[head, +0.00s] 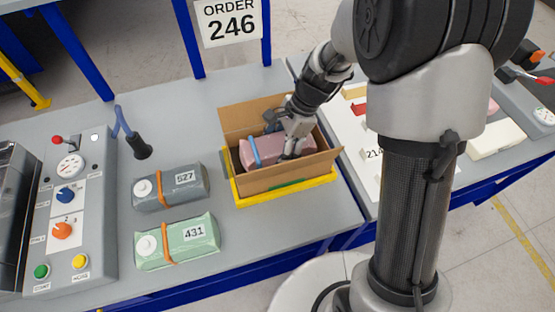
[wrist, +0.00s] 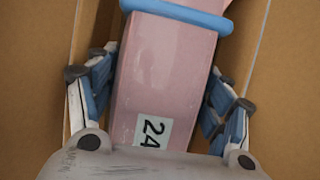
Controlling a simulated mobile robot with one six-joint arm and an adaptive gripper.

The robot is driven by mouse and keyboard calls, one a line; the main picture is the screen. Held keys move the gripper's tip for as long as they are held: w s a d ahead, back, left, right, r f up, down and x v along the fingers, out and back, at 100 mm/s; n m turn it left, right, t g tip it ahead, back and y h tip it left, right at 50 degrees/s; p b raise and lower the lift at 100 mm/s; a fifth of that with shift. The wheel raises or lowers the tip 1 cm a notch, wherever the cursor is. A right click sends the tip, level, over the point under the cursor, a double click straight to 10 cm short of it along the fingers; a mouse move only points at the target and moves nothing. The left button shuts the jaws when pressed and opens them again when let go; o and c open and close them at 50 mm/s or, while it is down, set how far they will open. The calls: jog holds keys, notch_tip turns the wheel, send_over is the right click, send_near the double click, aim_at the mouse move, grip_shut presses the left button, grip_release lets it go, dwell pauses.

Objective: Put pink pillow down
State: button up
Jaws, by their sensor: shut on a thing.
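The pink pillow (head: 271,147) has a blue band around it and lies inside an open cardboard box (head: 290,178). In the wrist view the pink pillow (wrist: 165,70) shows a white label reading "24", partly cut off by my gripper's body. My gripper (head: 290,150) reaches down into the box and is shut on the pillow. In the wrist view my gripper (wrist: 160,95) has one finger on each long side of the pillow, with box cardboard on both sides. The pillow's underside is hidden, so I cannot tell whether it touches the box floor.
The box stands on a yellow-edged mat (head: 245,201). A grey pillow (head: 165,195) marked 527 and a green pillow (head: 180,248) marked 431 lie to its left. A control panel (head: 70,210) stands at far left. A sign (head: 230,20) reads "ORDER 246".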

jog(key=shift+f+b, duration=0.75)
jog(key=shift+f, duration=1.45)
jog(key=shift+f, duration=0.2)
jog(key=o, duration=0.6)
jog(key=p+v, duration=0.4)
jog(key=v, duration=0.8)
jog(key=shift+r, duration=0.3)
